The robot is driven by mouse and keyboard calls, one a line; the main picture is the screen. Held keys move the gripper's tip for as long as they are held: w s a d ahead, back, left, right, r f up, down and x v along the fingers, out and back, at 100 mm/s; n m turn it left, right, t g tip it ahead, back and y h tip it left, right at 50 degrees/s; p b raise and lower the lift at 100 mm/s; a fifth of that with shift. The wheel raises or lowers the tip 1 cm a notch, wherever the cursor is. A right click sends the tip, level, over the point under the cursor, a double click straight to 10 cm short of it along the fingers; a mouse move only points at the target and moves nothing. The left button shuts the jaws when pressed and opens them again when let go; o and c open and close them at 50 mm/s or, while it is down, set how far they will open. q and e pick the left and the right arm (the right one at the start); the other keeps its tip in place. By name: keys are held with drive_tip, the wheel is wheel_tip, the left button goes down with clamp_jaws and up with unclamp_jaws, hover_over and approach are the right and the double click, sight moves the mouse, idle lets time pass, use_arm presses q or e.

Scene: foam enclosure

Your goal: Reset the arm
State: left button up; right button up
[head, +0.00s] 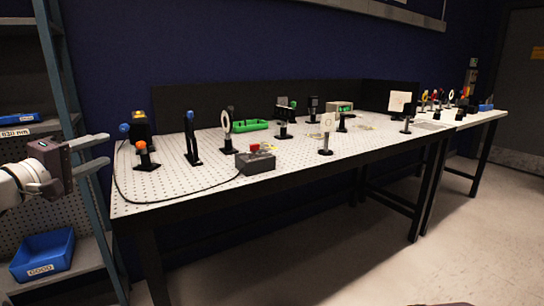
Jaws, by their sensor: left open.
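My left gripper (106,149) is at the left edge of the head view, on the end of my white and dark arm. Its two pale fingers point right and are spread apart, with nothing between them. It is in front of the shelf rack and just left of the perforated optics table (215,170), apart from the things on it. My right gripper is not in view.
A blue bin (42,254) sits low on the rack at left. The floor (400,260) at right is clear.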

use_arm(q)
drive_tip(key=w+d+f+m+g+h, duration=0.1)
drive_tip(key=w+d+f+m+h, duration=0.1)
drive_tip(key=d, duration=0.5)
drive_tip(key=w+d+f+m+g+h, duration=0.1)
drive_tip(key=w+d+g+h, duration=0.1)
drive_tip(key=d, duration=0.5)
drive_tip(key=s+d+f+m+g, duration=0.1)
drive_tip(key=s+d+f+g, duration=0.15)
drive_tip(key=d+f, duration=0.55)
drive_tip(key=s+d+f+m+g, duration=0.15)
drive_tip(key=d+f+g, duration=0.35)
drive_tip(key=f, duration=0.6)
drive_tip(key=s+d+f+m+g+y, duration=0.25)
drive_tip(key=s+f+g+y, duration=0.2)
drive_tip(key=s+f, duration=1)
drive_tip(key=s+a+f+m+g+y, duration=0.1)
drive_tip(key=s+a+f+m+y, duration=0.3)
drive_tip(key=s+a+f, duration=0.6)
wheel_tip(320, 180, up, 34)
drive_tip(key=w+d+p, duration=0.1)
drive_tip(key=w+p, duration=0.1)
drive_tip(key=p, duration=3.2)
drive_tip(key=shift+w+d, duration=0.25)
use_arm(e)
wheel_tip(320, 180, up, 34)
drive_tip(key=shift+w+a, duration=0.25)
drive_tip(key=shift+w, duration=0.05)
